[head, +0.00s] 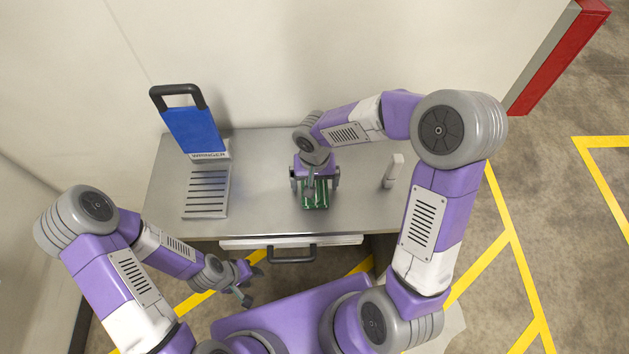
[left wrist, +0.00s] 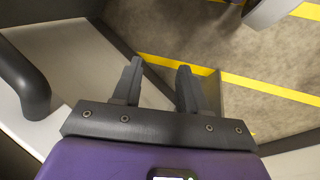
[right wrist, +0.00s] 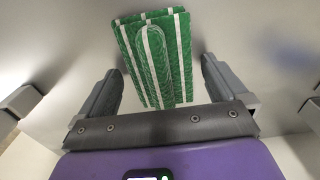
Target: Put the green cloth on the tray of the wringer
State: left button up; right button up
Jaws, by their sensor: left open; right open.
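The green cloth (head: 316,195), folded with white stripes, lies on the metal table. It also shows in the right wrist view (right wrist: 157,60), ahead of and between the open fingers. My right gripper (head: 315,184) is open above the cloth, pointing down, and partly hides it. The wringer has a slotted grey tray (head: 206,194) and a raised blue lid (head: 194,130) with a black handle, at the left of the table. The tray is bare. My left gripper (head: 252,282) is open and empty, in front of the table and below its edge; its fingers show in the left wrist view (left wrist: 155,85).
A small white upright object (head: 393,171) stands on the table (head: 264,170) to the right of the cloth. A drawer with a dark handle (head: 292,255) is under the front edge. The tabletop between wringer and cloth is clear. A wall stands behind.

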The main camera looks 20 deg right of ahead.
aim_at(314, 182)
notch_tip(314, 182, up, 12)
jog(key=p, duration=0.3)
jog(key=shift+f, duration=0.1)
jog(key=f+p, duration=0.1)
jog(key=f, duration=0.3)
jog(key=shift+s+p, duration=0.2)
jog(key=shift+p, duration=0.1)
notch_tip(314, 182, down, 8)
jog(key=shift+b, duration=1.25)
jog(key=shift+c, duration=0.2)
